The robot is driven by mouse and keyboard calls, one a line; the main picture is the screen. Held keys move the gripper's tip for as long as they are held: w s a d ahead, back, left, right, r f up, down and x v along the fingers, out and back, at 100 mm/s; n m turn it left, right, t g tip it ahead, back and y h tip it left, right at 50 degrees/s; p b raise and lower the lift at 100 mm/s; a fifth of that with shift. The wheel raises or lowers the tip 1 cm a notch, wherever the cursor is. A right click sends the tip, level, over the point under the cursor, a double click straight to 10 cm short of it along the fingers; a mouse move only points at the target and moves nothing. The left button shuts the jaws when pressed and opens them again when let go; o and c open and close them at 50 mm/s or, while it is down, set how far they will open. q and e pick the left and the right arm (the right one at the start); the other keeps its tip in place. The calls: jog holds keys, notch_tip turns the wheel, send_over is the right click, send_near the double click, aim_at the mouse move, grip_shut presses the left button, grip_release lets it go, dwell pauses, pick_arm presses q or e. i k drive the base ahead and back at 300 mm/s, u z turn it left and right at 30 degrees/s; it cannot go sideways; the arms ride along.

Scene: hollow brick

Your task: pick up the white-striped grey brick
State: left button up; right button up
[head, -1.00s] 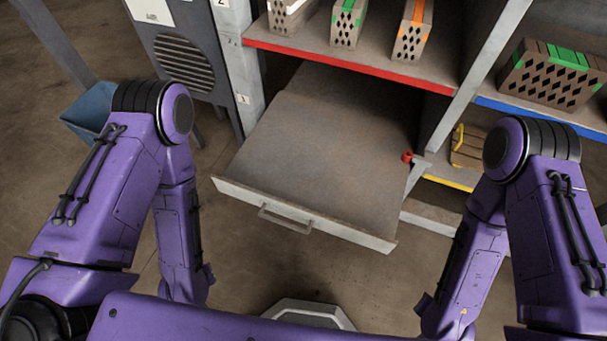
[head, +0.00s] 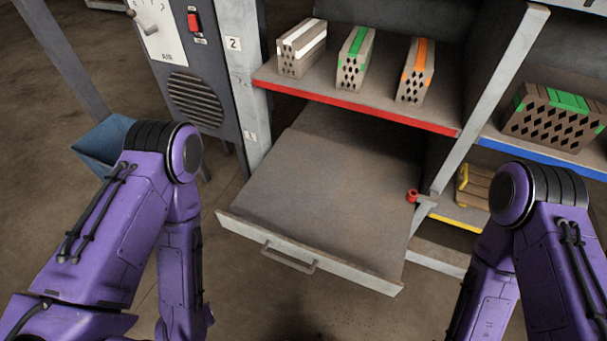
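The white-striped grey brick (head: 301,48) stands at the left end of the red-edged shelf. It is a grey-brown hollow brick with white stripes on top and holes in its near end. To its right on the same shelf stand a green-striped brick (head: 355,58) and an orange-striped brick (head: 417,72), each apart from the others. Both my arms are folded low at the left and right sides of the head view, well below and in front of the shelf. Neither gripper shows.
Below the red-edged shelf (head: 355,117) an empty drawer (head: 320,205) is pulled out toward me. A grey control cabinet (head: 190,75) and a blue bin (head: 100,145) are at the left. A larger green-striped brick (head: 557,117) stands on the blue-edged shelf at the right; a yellow-marked brick (head: 474,188) sits lower.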

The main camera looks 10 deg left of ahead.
aim_at(300, 48)
jog(key=z, duration=2.15)
jog(key=k, duration=0.7)
jog(key=u, duration=1.25)
jog(key=i, duration=0.5)
